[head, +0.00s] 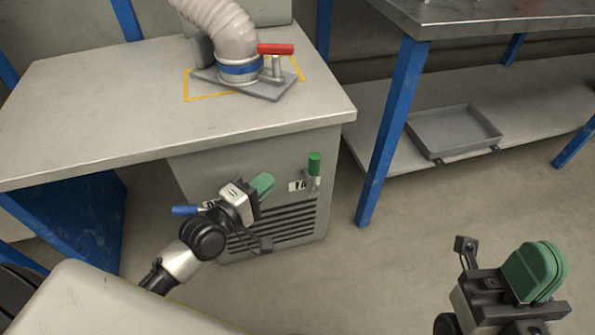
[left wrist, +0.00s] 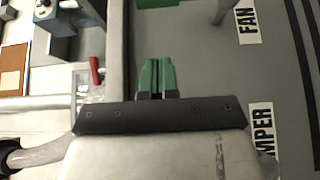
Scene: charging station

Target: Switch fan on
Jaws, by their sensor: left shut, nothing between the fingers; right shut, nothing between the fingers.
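The fan lever, with a green grip (head: 315,163) standing upright on a grey stem, is on the front of the grey cabinet (head: 245,160). A small label (head: 297,186) sits beside it. In the left wrist view, the FAN label (left wrist: 248,22) is at the top, near the grey stem (left wrist: 220,12) and part of the green grip (left wrist: 158,3). My left gripper (head: 264,184) is shut and empty, in front of the cabinet and left of the lever. Its green fingertips (left wrist: 157,76) show together, apart from the lever. My right gripper (head: 537,272) is shut and empty, at lower right.
A blue handle (head: 185,211) shows left of my left gripper. A partly hidden label ending in "MPER" (left wrist: 262,140) is in the wrist view. A hose with a red lever (head: 275,49) stands on the tabletop. A blue table leg (head: 391,130) is right of the cabinet.

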